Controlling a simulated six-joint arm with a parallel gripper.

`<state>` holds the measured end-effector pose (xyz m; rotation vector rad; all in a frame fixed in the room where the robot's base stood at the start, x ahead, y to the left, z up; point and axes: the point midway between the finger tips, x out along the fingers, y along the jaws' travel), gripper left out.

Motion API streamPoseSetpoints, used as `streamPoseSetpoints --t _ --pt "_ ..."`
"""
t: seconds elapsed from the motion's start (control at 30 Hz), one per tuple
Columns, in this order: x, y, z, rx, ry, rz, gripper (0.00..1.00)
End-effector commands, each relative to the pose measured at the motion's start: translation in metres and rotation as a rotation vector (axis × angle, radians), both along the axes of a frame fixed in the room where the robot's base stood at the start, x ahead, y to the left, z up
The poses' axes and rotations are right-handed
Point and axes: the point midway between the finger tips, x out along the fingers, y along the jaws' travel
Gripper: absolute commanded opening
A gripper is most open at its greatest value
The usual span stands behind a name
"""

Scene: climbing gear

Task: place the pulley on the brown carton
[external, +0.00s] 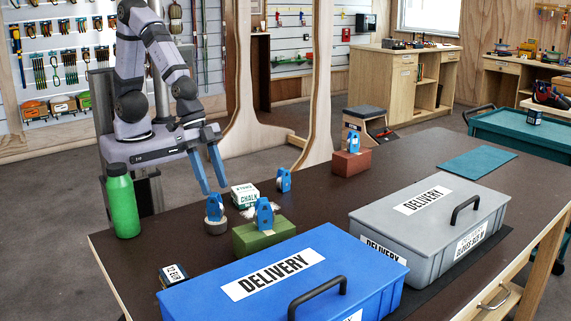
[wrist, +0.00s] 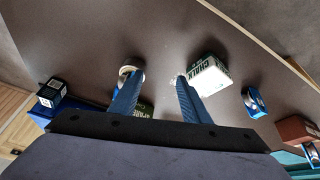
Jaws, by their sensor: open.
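Several similar small blue pulley-like pieces are in view. One pulley (external: 284,181) stands on the dark table right of the chalk box; in the wrist view it is the blue piece (wrist: 254,102) at right. Others sit on a tape roll (external: 215,226), on a green carton (external: 262,238) and on the brown carton (external: 351,164). The brown carton also shows in the wrist view (wrist: 295,130) at the right edge. My gripper (external: 215,190) is open and empty, above the tape roll and left of the chalk box. In the wrist view its fingers (wrist: 157,78) are apart.
A white chalk box (external: 244,196) stands near my right finger. A green bottle (external: 122,201) is at the table's left end. Blue (external: 235,301) and grey (external: 405,226) delivery boxes fill the front. A teal mat (external: 478,163) lies at the far right; table beside the brown carton is clear.

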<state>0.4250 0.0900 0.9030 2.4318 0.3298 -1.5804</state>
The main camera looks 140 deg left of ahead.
Motion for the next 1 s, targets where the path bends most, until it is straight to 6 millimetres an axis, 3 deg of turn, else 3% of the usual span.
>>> streamPoseSetpoints --t 0.03,0.1,0.2,0.33,0.47,0.77,1.0 --pt "-0.023 -0.029 -0.002 -0.013 0.071 -0.076 0.43" --pt "-0.058 -0.057 -0.005 -0.024 0.173 -0.157 0.43" --pt "-0.101 -0.078 -0.008 -0.02 0.291 -0.242 0.43" --pt "-0.134 -0.089 -0.008 -0.006 0.382 -0.3 0.43" --pt "-0.145 -0.091 -0.008 -0.002 0.415 -0.317 0.43" --pt "-0.145 -0.091 -0.006 -0.003 0.416 -0.315 0.43" --pt "-0.145 -0.091 0.023 -0.003 0.415 -0.315 0.43"
